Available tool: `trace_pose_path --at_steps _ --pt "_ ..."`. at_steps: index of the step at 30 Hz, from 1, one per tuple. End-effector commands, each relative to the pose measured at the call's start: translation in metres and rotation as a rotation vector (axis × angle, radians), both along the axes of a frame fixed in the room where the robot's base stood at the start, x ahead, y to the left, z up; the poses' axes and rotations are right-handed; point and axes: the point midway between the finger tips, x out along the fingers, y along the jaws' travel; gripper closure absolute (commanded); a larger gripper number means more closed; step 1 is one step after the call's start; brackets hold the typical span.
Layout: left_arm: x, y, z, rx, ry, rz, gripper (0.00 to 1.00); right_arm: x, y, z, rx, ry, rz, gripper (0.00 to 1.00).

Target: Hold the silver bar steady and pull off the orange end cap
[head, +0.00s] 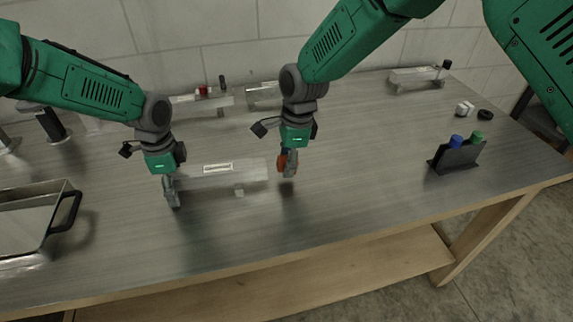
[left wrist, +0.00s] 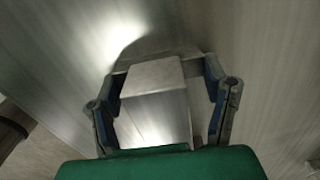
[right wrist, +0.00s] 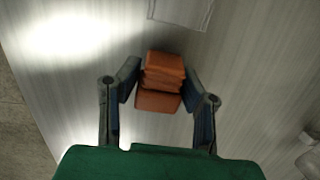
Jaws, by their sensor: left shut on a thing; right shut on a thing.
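The silver bar (head: 222,176) lies level on low supports on the metal table, with a white label on it. My left gripper (head: 172,192) is shut on its left end; the left wrist view shows the bar end (left wrist: 155,85) between the fingers (left wrist: 160,88). The orange end cap (head: 282,162) is between the fingers of my right gripper (head: 288,165), just past the bar's right end. A small gap shows between cap and bar.
A metal pan (head: 30,225) with a black handle stands at the left. A black holder (head: 455,158) with blue and green items stands at the right. More bars (head: 418,76) stand along the back. Small white and black parts (head: 464,108) lie far right. The front middle is clear.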

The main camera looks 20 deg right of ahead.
Motion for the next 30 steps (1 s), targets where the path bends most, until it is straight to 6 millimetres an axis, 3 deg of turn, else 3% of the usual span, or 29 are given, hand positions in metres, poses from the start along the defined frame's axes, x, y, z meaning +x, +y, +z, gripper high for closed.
trace_pose_path --at_steps 30 --pt "0.000 -0.001 0.000 -0.002 0.001 0.000 0.69 0.000 0.000 0.062 0.000 0.000 -0.001 0.93"
